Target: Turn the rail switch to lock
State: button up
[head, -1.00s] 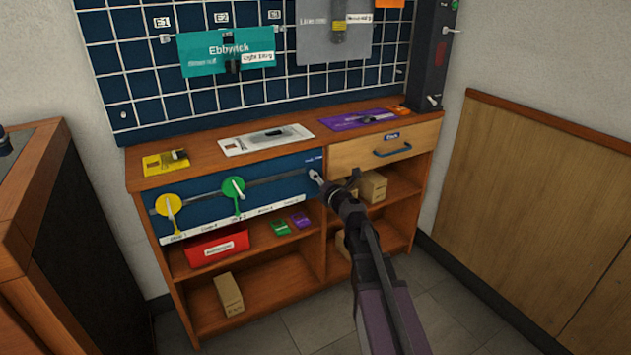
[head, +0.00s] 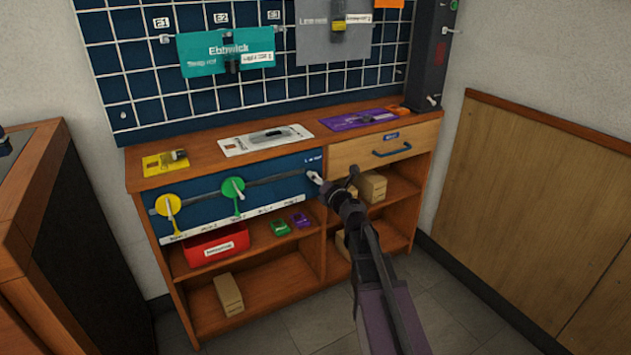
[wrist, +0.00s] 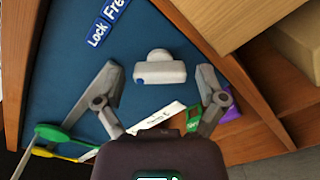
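The rail switch (wrist: 160,68) is a white knob with a rounded bar and a blue dot at its left end in the wrist view. It sits on the blue panel beside a blue label (wrist: 106,22) reading "Lock" and "Free". In the head view the switch (head: 314,177) is at the right end of the blue panel. My gripper (wrist: 158,76) is open, with one finger on each side of the knob and a visible gap to each. In the head view my gripper (head: 338,183) is close to the switch. I cannot tell its distance in depth.
A yellow disc (head: 162,206) and a green disc (head: 228,186) with handles sit on the rail to the left. A drawer (head: 350,154) is at the upper right of the switch. Below are shelves with a red bin (head: 205,252) and boxes (head: 228,295).

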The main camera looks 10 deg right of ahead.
dwell(0.3)
jog(key=shift+s, duration=0.1)
jog(key=v, duration=1.1)
jog(key=shift+s, duration=0.35)
jog(key=shift+d+r, duration=0.1)
jog(key=shift+d, duration=0.05)
